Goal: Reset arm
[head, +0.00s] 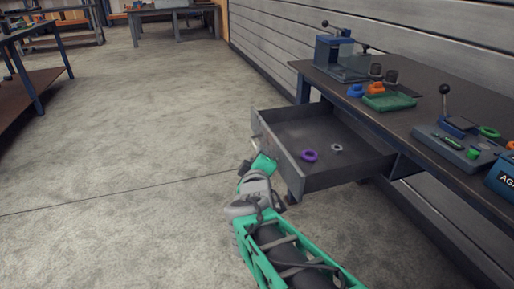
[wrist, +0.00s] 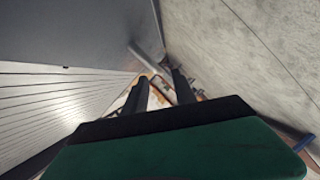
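My arm, green and grey, reaches up from the bottom of the head view to the front of an open grey drawer (head: 289,168). My gripper (head: 254,153) is at the drawer front's left end, near its handle; the fingers are small there. In the wrist view my gripper (wrist: 161,82) shows two dark fingers with a gap between them. The drawer front (wrist: 130,22) is close on the left, and a bar-like handle (wrist: 143,58) lies just beyond the fingertips. I cannot tell whether they touch it.
The drawer holds a purple ring (head: 310,156) and a small grey ring (head: 336,148). The workbench (head: 405,122) above it carries a green tray (head: 389,102), a blue-grey lever device (head: 340,58) and another lever device (head: 458,140). The floor (head: 150,130) to the left is clear.

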